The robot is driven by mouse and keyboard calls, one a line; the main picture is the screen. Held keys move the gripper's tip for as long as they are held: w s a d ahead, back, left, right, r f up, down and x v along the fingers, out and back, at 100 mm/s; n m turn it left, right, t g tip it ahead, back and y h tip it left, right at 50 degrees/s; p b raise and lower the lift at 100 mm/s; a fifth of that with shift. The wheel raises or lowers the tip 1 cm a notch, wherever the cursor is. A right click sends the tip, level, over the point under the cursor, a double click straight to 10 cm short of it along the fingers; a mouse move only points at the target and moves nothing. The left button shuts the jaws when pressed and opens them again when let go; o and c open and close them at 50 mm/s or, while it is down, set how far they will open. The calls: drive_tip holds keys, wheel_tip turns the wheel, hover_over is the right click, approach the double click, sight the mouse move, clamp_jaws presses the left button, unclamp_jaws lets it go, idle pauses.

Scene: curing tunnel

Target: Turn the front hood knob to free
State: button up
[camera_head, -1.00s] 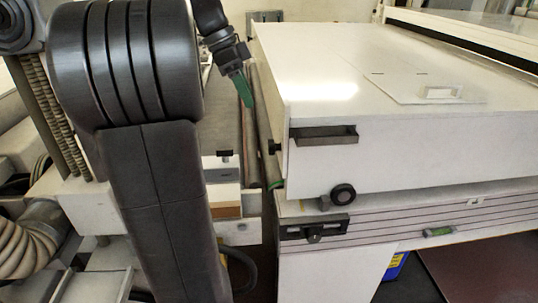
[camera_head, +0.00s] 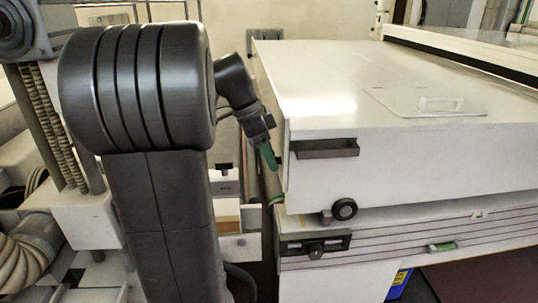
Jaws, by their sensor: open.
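The white hood (camera_head: 420,170) is on the right, its lid down over the base. A round black knob (camera_head: 344,209) with a lighter centre sits low on its front face; I take it for the front hood knob. I cannot read its setting. My gripper (camera_head: 268,158), with green fingers, points down at the hood's front left corner, left of and above the knob and apart from it. The gap between its fingers is hard to make out from this side. It holds nothing that I can see.
A dark recessed handle (camera_head: 324,149) is above the knob. Below it, a dark plate with a small knob (camera_head: 316,249) sits on the striped base front, with a green level (camera_head: 442,247) to the right. My arm covers much of the left. A blue object (camera_head: 398,284) is beneath.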

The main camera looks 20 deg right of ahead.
drive_tip(key=shift+c, duration=0.3)
drive_tip(key=c, duration=0.9)
drive_tip(key=shift+r+g+p, duration=0.2)
drive_tip(key=shift+g+p, duration=0.1)
drive_tip(key=shift+p, duration=0.6)
drive_tip(key=p, duration=0.1)
drive_tip(key=g+p, duration=0.1)
drive_tip(key=p, duration=0.1)
drive_tip(key=shift+w+d+g, duration=0.1)
drive_tip(key=shift+w+g, duration=0.1)
drive_tip(key=shift+g, duration=0.1)
drive_tip(key=g+p, duration=0.1)
drive_tip(key=p, duration=0.2)
drive_tip(key=shift+w+f+n+g+y, duration=0.1)
drive_tip(key=shift+w+n+g+y, duration=0.05)
drive_tip(key=shift+n+g+y, duration=0.2)
drive_tip(key=shift+f+p, duration=0.2)
drive_tip(key=shift+p, duration=0.2)
drive_tip(key=o, duration=1)
drive_tip(key=shift+c, duration=0.2)
